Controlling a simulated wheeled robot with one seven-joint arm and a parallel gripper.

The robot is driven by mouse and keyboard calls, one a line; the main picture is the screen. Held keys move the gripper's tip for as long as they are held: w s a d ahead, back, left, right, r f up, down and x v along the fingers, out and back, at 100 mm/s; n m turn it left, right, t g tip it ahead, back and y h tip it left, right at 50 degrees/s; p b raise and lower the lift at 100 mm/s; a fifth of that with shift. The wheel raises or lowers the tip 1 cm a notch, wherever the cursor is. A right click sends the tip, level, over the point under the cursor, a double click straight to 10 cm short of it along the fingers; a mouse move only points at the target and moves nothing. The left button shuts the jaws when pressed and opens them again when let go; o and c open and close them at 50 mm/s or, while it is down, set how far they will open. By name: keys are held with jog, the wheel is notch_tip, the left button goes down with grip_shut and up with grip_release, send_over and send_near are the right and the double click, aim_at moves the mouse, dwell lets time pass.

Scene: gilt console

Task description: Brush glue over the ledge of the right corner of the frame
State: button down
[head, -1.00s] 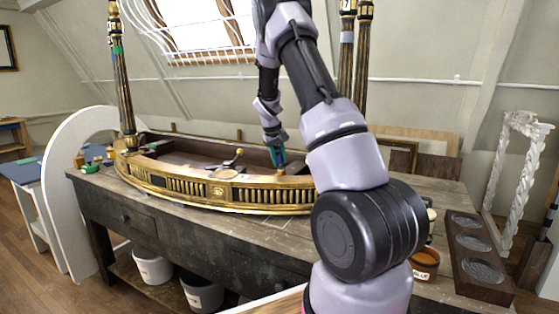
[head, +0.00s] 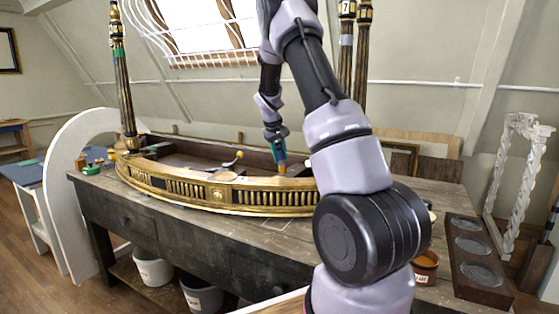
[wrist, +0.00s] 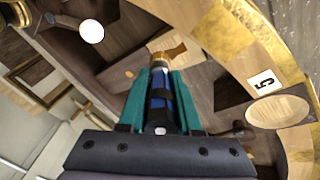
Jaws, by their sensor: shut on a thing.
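My gripper (head: 279,147) is shut on a brush and hangs over the inside of the gilt frame (head: 165,187), behind its front rail. In the wrist view the brush (wrist: 160,100) has a blue and black handle between the teal fingers (wrist: 160,78), with a pale brown tip pointing away from me. The tip is close to dark wood and the inner edge of the gilt curve. Its contact with the ledge cannot be told. My arm hides the frame's right corner in the head view.
A glue pot (head: 425,266) stands on the bench right of my arm, partly hidden. A dark holder with round wells (head: 478,262) is at the bench's right end. Dark gilt columns rise at the left (head: 123,80) and behind my arm (head: 346,60).

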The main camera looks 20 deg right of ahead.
jog(key=shift+r, duration=2.5)
jog(key=s, duration=0.3)
jog(key=shift+s+a, duration=0.35)
